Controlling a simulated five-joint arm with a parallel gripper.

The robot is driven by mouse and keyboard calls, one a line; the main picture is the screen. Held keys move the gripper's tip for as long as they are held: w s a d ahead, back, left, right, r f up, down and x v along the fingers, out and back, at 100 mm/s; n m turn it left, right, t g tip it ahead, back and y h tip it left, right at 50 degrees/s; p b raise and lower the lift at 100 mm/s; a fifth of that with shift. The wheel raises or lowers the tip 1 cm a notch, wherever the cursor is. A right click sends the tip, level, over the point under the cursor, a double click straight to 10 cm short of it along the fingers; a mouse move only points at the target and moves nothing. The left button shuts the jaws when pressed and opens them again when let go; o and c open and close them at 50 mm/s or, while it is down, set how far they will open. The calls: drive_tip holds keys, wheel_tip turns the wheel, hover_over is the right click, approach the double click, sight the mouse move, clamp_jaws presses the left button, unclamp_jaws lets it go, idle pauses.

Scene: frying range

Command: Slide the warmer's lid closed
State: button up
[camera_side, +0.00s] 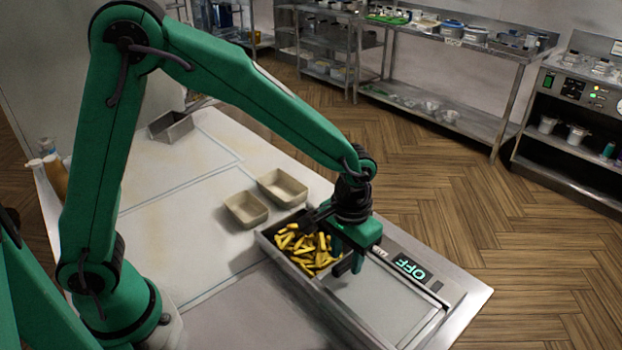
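The warmer (312,283) is a long metal box at the right end of the counter. Yellow fries (308,250) show in its uncovered left part. Its lid, a pale flat panel (390,305), lies over the right part, so the warmer stands partly open. My gripper (350,264) points down over the warmer, near the boundary between the fries and the lid. I cannot tell whether it touches the lid. Its fingers are small and partly hidden by the green gripper body, so their opening is unclear.
A display reading OFF (411,268) is beside the warmer on its right. Two empty beige trays (246,210) (283,188) stand on the counter (190,235) behind and left of the warmer. A metal container (171,127) is farther back. Bottles (52,172) stand at the far left.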

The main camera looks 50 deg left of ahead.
drive_tip(key=shift+f, duration=0.25)
clamp_jaws()
drive_tip(key=shift+a, duration=0.1)
drive_tip(key=a, duration=1.8)
drive_tip(key=shift+a, duration=0.2)
unclamp_jaws()
